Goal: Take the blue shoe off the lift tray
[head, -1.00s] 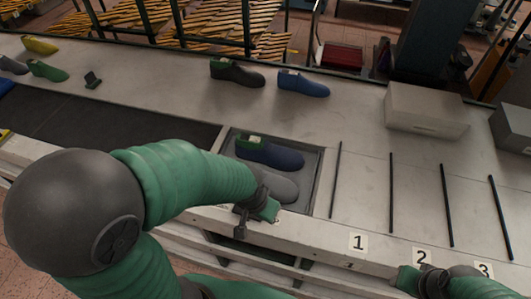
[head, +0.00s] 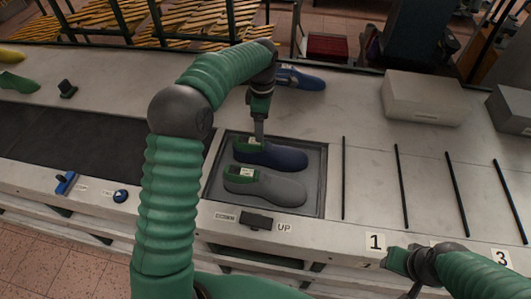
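The dark blue shoe (head: 278,155) lies in the lift tray (head: 318,205), toe to the right, with a green heel part and a pale label at the left. A grey shoe (head: 275,190), also green at the heel, lies in front of it in the same tray. My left gripper (head: 259,138) points straight down at the blue shoe's heel end. I see it nearly edge-on, so its finger gap and any contact are unclear. My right gripper (head: 392,262) is low at the front edge near label 1, away from the tray; its fingers are unclear.
Another blue shoe (head: 308,80) lies at the back, partly behind my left arm. A grey box (head: 425,98) stands at the back right. Black divider rods (head: 343,180) mark numbered lanes, which are empty. A dark belt (head: 80,140) runs left of the tray. A lever marked UP (head: 257,221) sits in front.

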